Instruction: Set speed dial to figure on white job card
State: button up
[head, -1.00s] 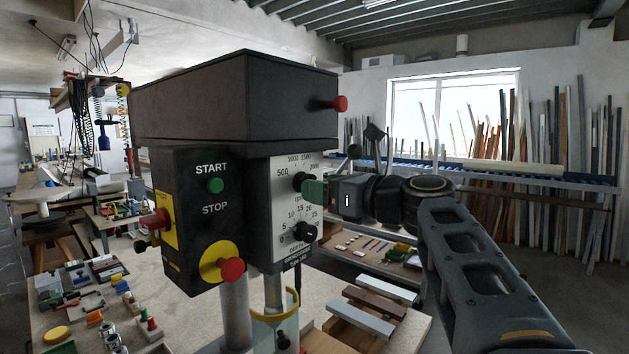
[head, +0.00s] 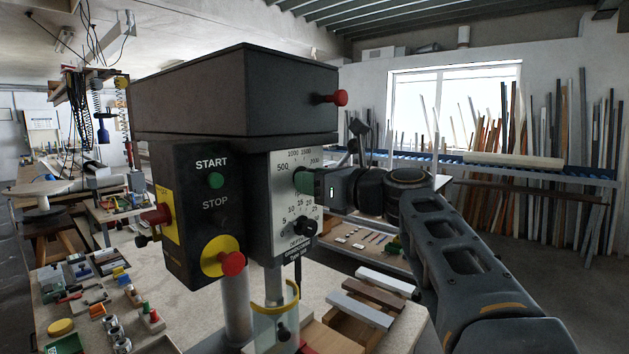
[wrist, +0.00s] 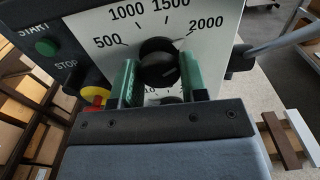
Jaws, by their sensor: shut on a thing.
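The speed dial is a round black knob (wrist: 158,64) on the white scale plate (wrist: 205,22) of the drill press, marked 500, 1000, 1500 and 2000. My gripper (head: 303,180) reaches it from the right in the head view. In the wrist view its two green fingers stand on either side of the knob, shut on it. The fingers mostly hide the knob in the head view. I cannot tell exactly which figure its pointer faces. I cannot make out a white job card in either view.
The black depth knob (head: 305,226) sits just below. A green START button (head: 216,180) and a red stop button (head: 232,263) on yellow are on the left box. A red knob (head: 340,97) juts from the head above my gripper. Tools and blocks cover the bench.

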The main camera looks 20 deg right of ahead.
jog(key=shift+c, duration=1.4)
jog(key=shift+n+b, duration=2.3)
jog(key=shift+n, duration=1.5)
jog(key=o, duration=0.9)
jog(key=shift+d, duration=0.15)
